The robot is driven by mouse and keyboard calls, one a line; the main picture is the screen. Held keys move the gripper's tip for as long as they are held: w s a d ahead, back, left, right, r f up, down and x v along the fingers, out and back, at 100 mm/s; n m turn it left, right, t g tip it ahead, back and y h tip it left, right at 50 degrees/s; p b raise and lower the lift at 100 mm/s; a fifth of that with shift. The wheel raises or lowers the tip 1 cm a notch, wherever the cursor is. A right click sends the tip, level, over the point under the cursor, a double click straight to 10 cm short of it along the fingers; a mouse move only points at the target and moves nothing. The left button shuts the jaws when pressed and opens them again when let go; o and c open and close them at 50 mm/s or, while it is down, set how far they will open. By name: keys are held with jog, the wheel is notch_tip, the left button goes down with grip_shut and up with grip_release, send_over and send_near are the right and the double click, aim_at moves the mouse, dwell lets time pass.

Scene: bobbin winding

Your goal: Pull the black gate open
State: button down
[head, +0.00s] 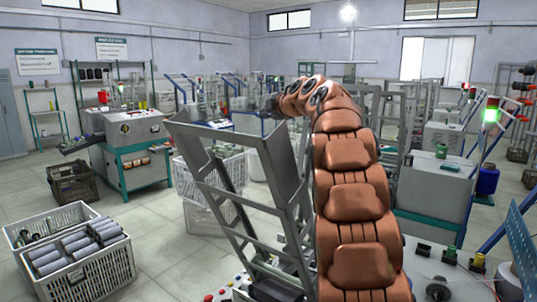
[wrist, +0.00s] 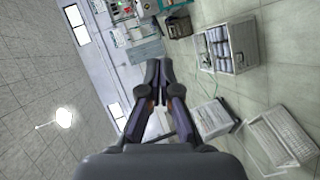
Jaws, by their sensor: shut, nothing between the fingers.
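My gripper (wrist: 158,68) is shut and empty in the wrist view, its dark fingers together with the room's floor and crates far behind them. In the head view my copper-coloured arm rises in the middle and bends left at the top; its end (head: 268,106) is small and dark there. A grey metal frame (head: 265,150) stands tilted just left of my arm. A dark bar (head: 229,176) shows within or behind this frame; I cannot tell whether it is the black gate. No other clear black gate shows, and nothing touches my fingers in the wrist view.
A white crate (head: 113,262) of grey bobbins stands on the floor at lower left, with a brown crate (head: 72,184) behind it. White stacked crates (head: 205,216) stand behind the frame. A green-and-grey machine (head: 131,158) stands at left. Open floor lies between them.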

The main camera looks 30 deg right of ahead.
jog(key=s+d+f+n+g+y+p, duration=0.1)
jog(key=d+f+g, duration=0.1)
jog(key=f, duration=0.5)
jog(key=d+f+n+g+y, duration=0.1)
jog(key=d+f+g, duration=0.1)
jog(key=f, duration=0.6)
jog(key=n+g+y+p, duration=0.2)
jog(key=n+g+y, duration=0.1)
jog(key=g+y, duration=0.3)
send_near(281, 256)
jog(key=w+d+f, duration=0.1)
jog(key=w, duration=0.1)
jog(key=shift+w+d+f+g+h, duration=0.1)
jog(key=shift+w+f+g+h, duration=0.05)
jog(key=shift+w+g+h, duration=0.2)
jog(key=p+x, duration=0.2)
jog(key=x, duration=0.8)
jog(key=shift+p, duration=0.4)
jog(key=shift+w+a+p, duration=0.35)
jog(key=shift+w+p, duration=0.1)
jog(key=shift+w, duration=0.35)
jog(key=shift+w+a+p, duration=0.35)
jog(key=shift+w+p, duration=0.05)
jog(key=shift+w, duration=0.6)
